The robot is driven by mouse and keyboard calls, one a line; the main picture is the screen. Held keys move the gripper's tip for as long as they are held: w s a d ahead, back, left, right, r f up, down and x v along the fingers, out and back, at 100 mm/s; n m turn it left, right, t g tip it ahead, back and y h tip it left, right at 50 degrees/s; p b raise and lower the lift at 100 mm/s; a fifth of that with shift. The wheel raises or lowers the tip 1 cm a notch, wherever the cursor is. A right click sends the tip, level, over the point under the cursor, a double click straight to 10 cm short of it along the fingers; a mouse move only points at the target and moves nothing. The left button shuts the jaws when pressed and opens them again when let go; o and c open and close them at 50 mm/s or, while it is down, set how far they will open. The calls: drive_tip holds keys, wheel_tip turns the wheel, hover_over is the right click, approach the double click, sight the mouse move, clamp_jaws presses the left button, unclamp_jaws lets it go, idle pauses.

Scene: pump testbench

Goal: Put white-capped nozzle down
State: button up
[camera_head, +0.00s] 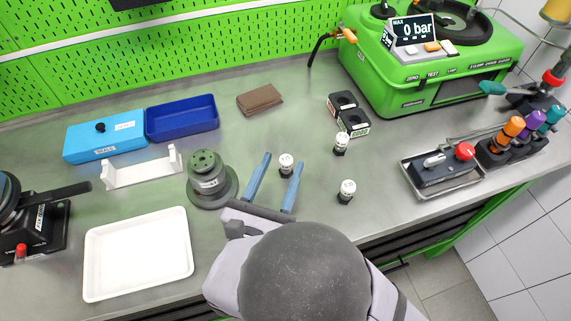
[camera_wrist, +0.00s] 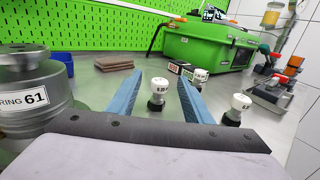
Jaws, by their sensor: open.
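My gripper (camera_head: 274,182) is open low over the bench, its two blue fingers apart. A white-capped nozzle (camera_head: 286,164) with a dark base stands upright between the fingertips, with clear space on both sides. In the wrist view the same nozzle (camera_wrist: 158,92) shows between the fingers, near the tips. A second white-capped nozzle (camera_head: 341,143) stands upright farther back to the right. A third, also white-capped, nozzle (camera_head: 347,191) stands to the right of my gripper. These two also show at the right in the wrist view, partly behind the right finger.
A grey cylindrical fixture (camera_head: 207,178) stands close to the left finger. A white tray (camera_head: 139,254), a white holder (camera_head: 142,168) and blue bins (camera_head: 182,118) lie left. Black blocks (camera_head: 343,104) and the green pump tester (camera_head: 430,65) stand behind right. A metal tray (camera_head: 446,189) lies right.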

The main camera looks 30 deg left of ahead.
wheel_tip(320, 180, up, 10)
drive_tip(key=w+d+m+g+h+p, duration=0.2)
drive_tip(key=w+d+m+h, duration=0.1)
drive_tip(key=d+m+h, duration=0.15)
drive_tip(key=m+g+y+p, duration=0.2)
drive_tip(key=m+g+p, duration=0.9)
drive_tip(key=m+g, duration=0.75)
approach(286, 159)
drive_tip(key=s+f+m+t, duration=0.1)
drive_tip(key=f, duration=0.1)
drive_tip(key=s+f+m+t, duration=0.1)
drive_tip(key=f, duration=0.1)
drive_tip(key=shift+s+m+t+b, duration=0.1)
drive_tip(key=shift+m+t+b, duration=0.25)
drive_tip(key=shift+m+b, duration=0.05)
drive_tip(key=shift+s+f+p, duration=0.1)
drive_tip(key=shift+f+p, duration=0.5)
drive_tip(key=shift+f, duration=0.75)
drive_tip(key=shift+a+f+p, duration=0.1)
drive_tip(key=shift+f+p, duration=0.85)
drive_tip(key=shift+f, duration=1.45)
clamp_jaws()
drive_tip(key=shift+r, duration=0.15)
wheel_tip(286, 159, up, 10)
drive_tip(key=b, duration=0.2)
drive_tip(key=shift+b, duration=0.35)
